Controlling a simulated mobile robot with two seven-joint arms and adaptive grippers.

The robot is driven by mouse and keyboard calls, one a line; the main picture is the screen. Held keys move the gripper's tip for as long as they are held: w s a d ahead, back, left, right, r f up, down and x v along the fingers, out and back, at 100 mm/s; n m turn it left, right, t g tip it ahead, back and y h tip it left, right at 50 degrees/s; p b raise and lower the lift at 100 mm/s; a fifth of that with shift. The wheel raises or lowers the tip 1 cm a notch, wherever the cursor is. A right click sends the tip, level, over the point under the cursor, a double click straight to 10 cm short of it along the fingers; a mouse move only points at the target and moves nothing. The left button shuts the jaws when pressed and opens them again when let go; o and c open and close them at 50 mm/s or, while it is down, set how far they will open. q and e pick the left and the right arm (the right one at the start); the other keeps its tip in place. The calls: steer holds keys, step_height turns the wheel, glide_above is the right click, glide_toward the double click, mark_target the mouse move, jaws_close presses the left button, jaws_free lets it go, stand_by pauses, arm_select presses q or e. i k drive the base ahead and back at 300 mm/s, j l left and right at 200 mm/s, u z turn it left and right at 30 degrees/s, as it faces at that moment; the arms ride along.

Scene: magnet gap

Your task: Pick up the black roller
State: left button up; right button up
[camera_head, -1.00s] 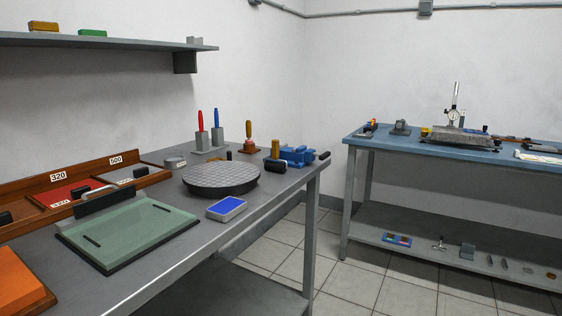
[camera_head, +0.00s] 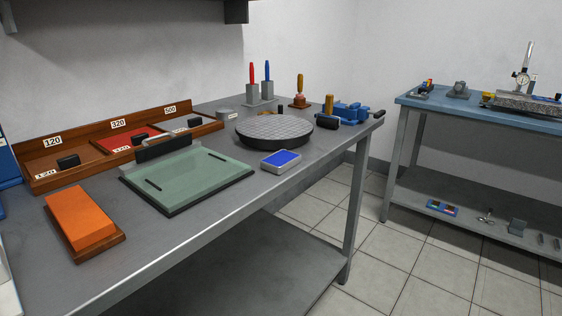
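A black roller (camera_head: 326,121) lies on the grey workbench, beneath an upright tan handle (camera_head: 329,104). It is near the bench's far right end, beside the blue vise (camera_head: 350,112) and to the right of the round grey plate. It is small in the picture, and I cannot tell whether it touches the vise. Neither of my grippers is in view.
On the grey bench (camera_head: 215,218) are an orange block (camera_head: 80,218), a green plate (camera_head: 190,175), a blue-topped pad (camera_head: 281,160), a round grey plate (camera_head: 274,128) and a wooden tray with numbered compartments (camera_head: 66,149). A blue bench (camera_head: 470,109) stands at right, with tiled floor (camera_head: 400,235) between.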

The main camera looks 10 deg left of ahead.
mark_target(325, 122)
steer(key=l+u, duration=0.1)
steer(key=u, duration=0.5)
steer(key=i+l+u, duration=0.1)
steer(key=l+u, duration=0.25)
steer(key=l, duration=0.15)
steer(key=i+l+u, duration=0.1)
steer(key=l+u, duration=0.25)
steer(key=l, duration=0.2)
steer(key=l+u, duration=0.15)
steer(key=l, duration=0.4)
steer(key=l+u, duration=0.15)
steer(key=l, duration=1)
steer(key=k+l+u, duration=0.1)
steer(key=l, duration=0.45)
steer(key=k+l, duration=0.15)
steer(key=l, duration=0.45)
steer(key=l+u, duration=0.1)
steer(key=l, duration=0.45)
steer(key=k, duration=0.05)
